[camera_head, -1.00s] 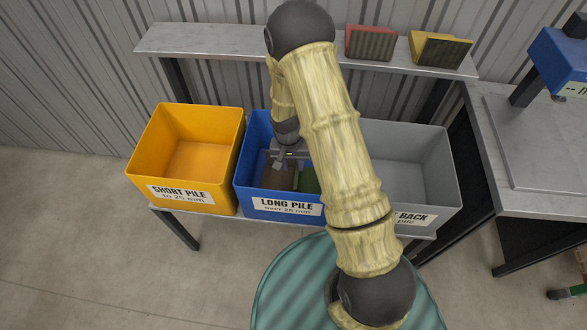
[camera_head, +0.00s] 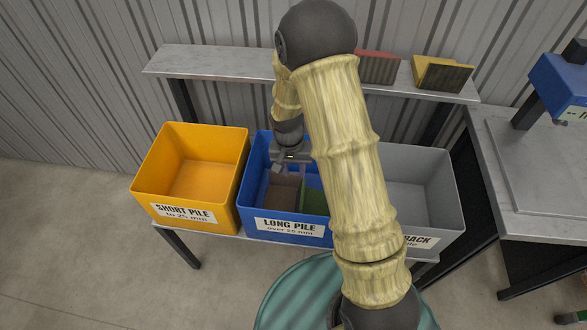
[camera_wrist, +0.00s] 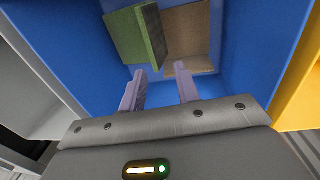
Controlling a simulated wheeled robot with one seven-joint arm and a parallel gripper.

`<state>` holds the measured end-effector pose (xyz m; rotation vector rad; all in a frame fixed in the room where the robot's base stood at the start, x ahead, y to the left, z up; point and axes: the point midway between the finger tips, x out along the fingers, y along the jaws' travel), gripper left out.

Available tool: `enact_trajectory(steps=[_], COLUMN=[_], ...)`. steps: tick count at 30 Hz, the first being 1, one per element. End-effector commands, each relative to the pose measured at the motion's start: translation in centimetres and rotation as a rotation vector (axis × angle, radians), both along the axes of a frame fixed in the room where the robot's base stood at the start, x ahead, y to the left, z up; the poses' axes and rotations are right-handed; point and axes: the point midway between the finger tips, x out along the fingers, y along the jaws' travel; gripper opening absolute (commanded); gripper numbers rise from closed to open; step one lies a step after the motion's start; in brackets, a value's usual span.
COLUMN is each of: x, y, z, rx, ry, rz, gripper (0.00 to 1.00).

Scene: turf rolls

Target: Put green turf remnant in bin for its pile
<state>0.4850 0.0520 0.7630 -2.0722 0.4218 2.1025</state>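The green turf remnant (camera_head: 313,198) is inside the blue bin labelled LONG PILE (camera_head: 290,229). In the wrist view the green remnant (camera_wrist: 137,37) stands tilted beside a flat tan-brown piece (camera_wrist: 190,38), both within the blue walls. My gripper (camera_head: 284,168) is over the blue bin, pointing down into it. In the wrist view its two fingers (camera_wrist: 160,84) are spread apart with nothing between them. The pieces lie beyond the fingertips. My arm hides the right part of the blue bin in the head view.
The yellow SHORT PILE bin (camera_head: 188,213) on the left looks empty. A grey bin (camera_head: 425,195) stands at right, its label partly hidden by my arm. The shelf (camera_head: 215,62) behind holds a red piece (camera_head: 377,67) and a yellow piece (camera_head: 440,73). A table (camera_head: 540,185) stands far right.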

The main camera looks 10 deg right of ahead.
Motion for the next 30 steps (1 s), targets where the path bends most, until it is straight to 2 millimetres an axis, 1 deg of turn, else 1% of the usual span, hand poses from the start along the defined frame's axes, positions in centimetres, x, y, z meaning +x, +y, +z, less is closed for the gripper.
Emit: enact_trajectory(steps=[3, 5, 8, 11, 15, 17, 21, 24, 27, 30], x=[0.0, -0.1, -0.7, -1.9, -4.3, -5.6, -8.8, -11.1, -12.9, -13.7], y=[0.0, -0.1, -0.6, -1.3, -2.6, -3.1, -4.2, -4.8, -5.2, -5.2], z=[0.1, 0.5, 2.0, 4.5, 8.4, 9.9, 12.9, 14.5, 15.4, 15.8], rx=[0.001, 0.003, 0.013, 0.028, 0.049, 0.054, 0.061, 0.058, 0.054, 0.051], ry=[-0.001, -0.006, -0.020, -0.046, -0.098, -0.119, -0.174, -0.207, -0.232, -0.243], rz=[0.001, 0.003, 0.021, 0.054, 0.119, 0.149, 0.218, 0.265, 0.301, 0.319], gripper=[0.32, 0.32, 0.32, 0.32, 0.32, 0.32, 0.32, 0.32, 0.32, 0.32])
